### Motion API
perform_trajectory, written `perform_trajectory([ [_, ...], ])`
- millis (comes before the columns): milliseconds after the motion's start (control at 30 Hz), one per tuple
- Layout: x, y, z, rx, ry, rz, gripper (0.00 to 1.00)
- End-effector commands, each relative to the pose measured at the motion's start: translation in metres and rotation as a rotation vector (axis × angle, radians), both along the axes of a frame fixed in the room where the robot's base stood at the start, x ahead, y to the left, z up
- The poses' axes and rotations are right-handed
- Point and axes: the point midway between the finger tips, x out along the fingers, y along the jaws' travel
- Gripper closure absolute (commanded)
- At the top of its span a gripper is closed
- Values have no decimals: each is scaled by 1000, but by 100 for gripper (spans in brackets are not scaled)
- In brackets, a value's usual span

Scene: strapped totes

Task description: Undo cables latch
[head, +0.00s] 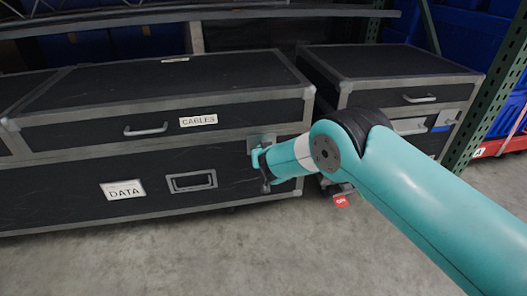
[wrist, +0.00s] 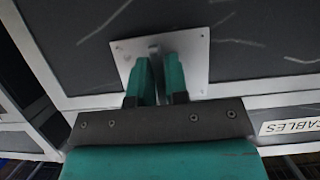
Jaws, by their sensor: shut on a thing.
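The CABLES case (head: 190,90) is a black case with grey metal edging and a white CABLES label (head: 198,121) on its lid front; the label also shows in the wrist view (wrist: 288,127). Its latch (head: 262,141) is a metal plate at the front right, across the lid seam, partly hidden behind my gripper (head: 262,170). In the wrist view the latch plate (wrist: 195,50) is close, with a small metal piece at its middle. My gripper (wrist: 159,78) has its two teal fingers close together, shut on that latch piece; the fingers hide most of it.
The case carries a lid handle (head: 146,130), a recessed handle (head: 192,181) and a DATA label (head: 123,190). Another black case (head: 395,75) stands to the right, with a red tag (head: 341,200) low near it. Grey floor (head: 150,255) in front is clear.

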Motion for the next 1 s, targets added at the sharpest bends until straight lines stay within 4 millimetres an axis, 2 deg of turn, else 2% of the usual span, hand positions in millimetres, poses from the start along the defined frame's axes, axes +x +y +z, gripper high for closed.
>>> perform_trajectory([
  [167,0,-1,-2,-3,3,-2,100],
  [200,0,-1,-2,-3,3,-2,83],
  [267,0,-1,-2,-3,3,-2,70],
  [300,0,-1,-2,-2,4,-2,66],
  [667,-4,-1,3,-1,2,0,66],
  [867,-31,-8,18,-1,4,2,66],
  [1000,-62,-16,31,-5,5,2,66],
])
